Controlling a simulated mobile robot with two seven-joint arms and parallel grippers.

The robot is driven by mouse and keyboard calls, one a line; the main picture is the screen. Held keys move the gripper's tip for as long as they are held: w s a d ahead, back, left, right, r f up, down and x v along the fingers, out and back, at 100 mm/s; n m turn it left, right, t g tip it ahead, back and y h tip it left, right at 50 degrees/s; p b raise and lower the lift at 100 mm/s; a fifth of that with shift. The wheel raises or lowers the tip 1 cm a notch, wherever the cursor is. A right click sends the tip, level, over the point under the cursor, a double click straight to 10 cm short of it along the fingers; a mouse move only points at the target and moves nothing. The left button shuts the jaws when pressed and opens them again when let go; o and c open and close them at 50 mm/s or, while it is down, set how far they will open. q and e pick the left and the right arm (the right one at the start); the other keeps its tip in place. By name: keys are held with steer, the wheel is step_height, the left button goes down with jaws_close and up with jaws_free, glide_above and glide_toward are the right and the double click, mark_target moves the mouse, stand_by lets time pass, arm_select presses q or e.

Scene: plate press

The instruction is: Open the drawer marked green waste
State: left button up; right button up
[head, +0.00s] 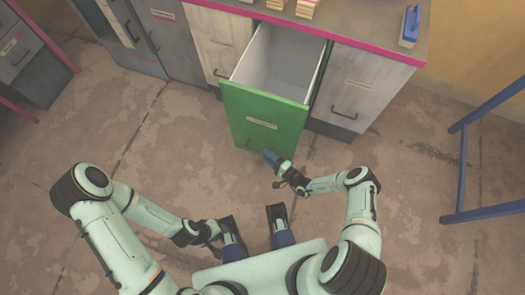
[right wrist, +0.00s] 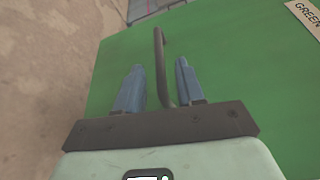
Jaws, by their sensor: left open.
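The green drawer (head: 262,115) stands pulled out of the counter, and its pale, empty-looking inside shows from above. Its front carries a small label (head: 262,124); in the right wrist view part of the label (right wrist: 305,14) reads GREEN. My right gripper (head: 270,156) is at the low part of the green front. In the right wrist view its two blue fingers (right wrist: 160,88) stand apart, one on each side of the dark bar handle (right wrist: 158,60), with gaps visible. My left gripper (head: 217,236) is open and empty, low in front of my body, away from the drawer.
A grey drawer (head: 350,92) stands to the right of the open one, and a beige one (head: 215,45) to its left. The pink-edged countertop (head: 350,22) holds stacked items and a blue object (head: 410,25). A blue frame (head: 463,165) stands at the right. Floor before the drawer is clear.

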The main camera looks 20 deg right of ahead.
steer(key=p+v, duration=0.1)
steer(key=v, duration=0.8)
